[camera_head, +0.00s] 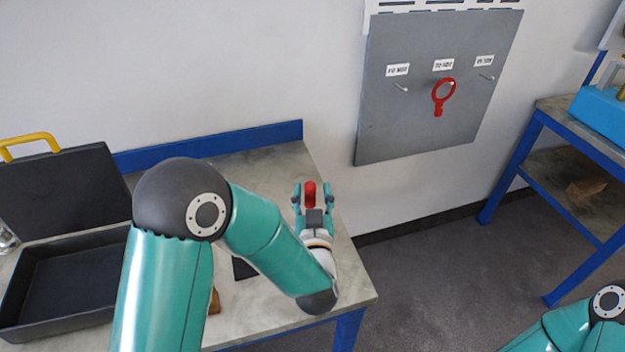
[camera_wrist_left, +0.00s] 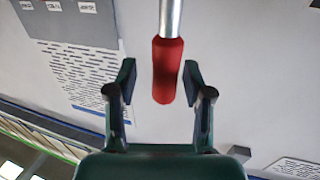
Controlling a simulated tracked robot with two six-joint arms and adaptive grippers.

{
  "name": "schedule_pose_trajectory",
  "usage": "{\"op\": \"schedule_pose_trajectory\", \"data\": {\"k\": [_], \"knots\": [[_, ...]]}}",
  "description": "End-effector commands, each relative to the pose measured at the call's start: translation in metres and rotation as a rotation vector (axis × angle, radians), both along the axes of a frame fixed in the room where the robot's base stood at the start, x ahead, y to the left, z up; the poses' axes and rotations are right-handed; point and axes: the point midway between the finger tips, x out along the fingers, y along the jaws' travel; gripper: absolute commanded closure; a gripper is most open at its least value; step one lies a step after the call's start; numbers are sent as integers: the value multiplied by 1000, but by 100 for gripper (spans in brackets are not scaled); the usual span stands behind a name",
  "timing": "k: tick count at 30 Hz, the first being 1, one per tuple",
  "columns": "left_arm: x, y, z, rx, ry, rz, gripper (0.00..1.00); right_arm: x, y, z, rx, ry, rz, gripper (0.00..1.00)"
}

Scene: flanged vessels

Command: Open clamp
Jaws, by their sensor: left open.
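A red handle (camera_head: 310,188) shows at the right part of the near table. In the left wrist view the red handle (camera_wrist_left: 167,72) sits on the end of a bare metal rod (camera_wrist_left: 171,16). No other part of a clamp can be made out. My left gripper (camera_head: 311,196) has its fingers apart, one on each side of the red handle. In the left wrist view the left gripper (camera_wrist_left: 159,78) shows a gap between the handle and each finger. My right gripper is out of view; only part of my right arm shows at the lower right.
An open black case (camera_head: 62,285) with a yellow handle (camera_head: 28,143) lies at the left of the table (camera_head: 270,160). A second table (camera_head: 545,115) bears a blue box (camera_head: 598,112).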

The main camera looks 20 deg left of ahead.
Motion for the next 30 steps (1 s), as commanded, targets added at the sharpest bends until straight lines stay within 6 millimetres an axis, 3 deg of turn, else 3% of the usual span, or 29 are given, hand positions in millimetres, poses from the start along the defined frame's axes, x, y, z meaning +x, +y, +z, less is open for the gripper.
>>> {"op": "schedule_pose_trajectory", "data": {"k": [11, 21, 30], "knots": [[0, 11, 0, 0, 0, 18, 49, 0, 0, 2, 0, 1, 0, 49], [0, 12, 0, 0, 0, 19, 100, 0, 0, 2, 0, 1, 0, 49], [0, 14, 0, 0, 0, 19, 100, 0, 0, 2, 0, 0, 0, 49]]}}
